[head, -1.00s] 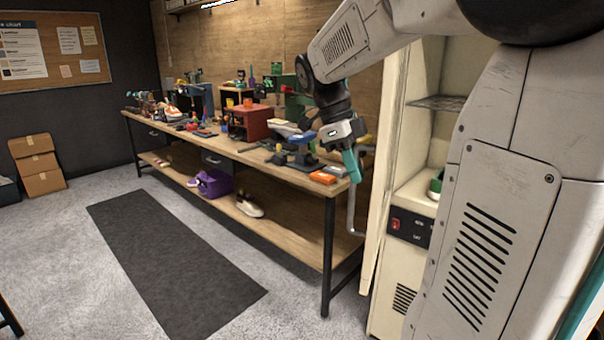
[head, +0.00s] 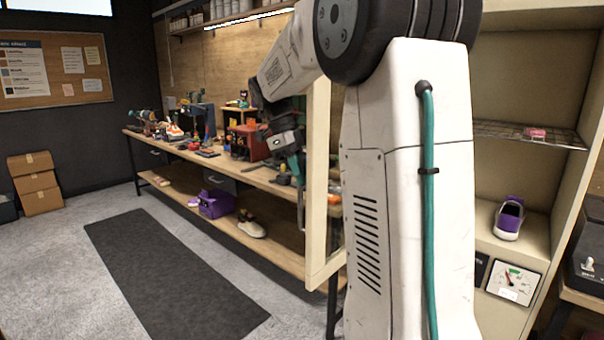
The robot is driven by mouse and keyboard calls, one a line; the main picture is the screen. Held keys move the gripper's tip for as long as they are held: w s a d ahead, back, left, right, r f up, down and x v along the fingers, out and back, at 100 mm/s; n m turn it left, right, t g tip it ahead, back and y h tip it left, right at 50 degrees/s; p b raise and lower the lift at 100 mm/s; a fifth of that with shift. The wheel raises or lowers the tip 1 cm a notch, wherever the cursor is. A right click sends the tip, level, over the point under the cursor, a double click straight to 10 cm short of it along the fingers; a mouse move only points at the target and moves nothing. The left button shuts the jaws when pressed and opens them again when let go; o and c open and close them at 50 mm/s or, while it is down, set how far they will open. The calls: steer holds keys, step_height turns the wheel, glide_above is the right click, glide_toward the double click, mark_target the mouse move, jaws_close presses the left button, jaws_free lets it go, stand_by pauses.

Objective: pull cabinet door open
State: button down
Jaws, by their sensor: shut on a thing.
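The cabinet door (head: 319,190) is a cream frame with a see-through middle. It stands swung open, left of my arm, and is seen at a slant. My gripper (head: 297,163) is at its outer edge, with teal fingers pointing down, shut on the door handle (head: 301,207), a thin bar. The exact finger contact is small and dark. The cream cabinet (head: 515,75) stands open at the right. Its interior shows a wire shelf (head: 525,134) and a purple and white sneaker (head: 508,218). My arm hides the hinge side and the cabinet's left part.
A long wooden workbench (head: 262,181) with tools stands behind the door, close to it. A purple bag (head: 215,204) and a shoe (head: 251,224) lie on its lower shelf. A dark mat (head: 165,280) lies on clear floor at the left.

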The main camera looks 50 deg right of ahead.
steer(key=c, duration=1.5)
jaws_free()
steer(key=shift+o, duration=0.2)
steer(key=v, duration=0.8)
steer(key=shift+f, duration=0.1)
steer(key=shift+c, duration=0.3)
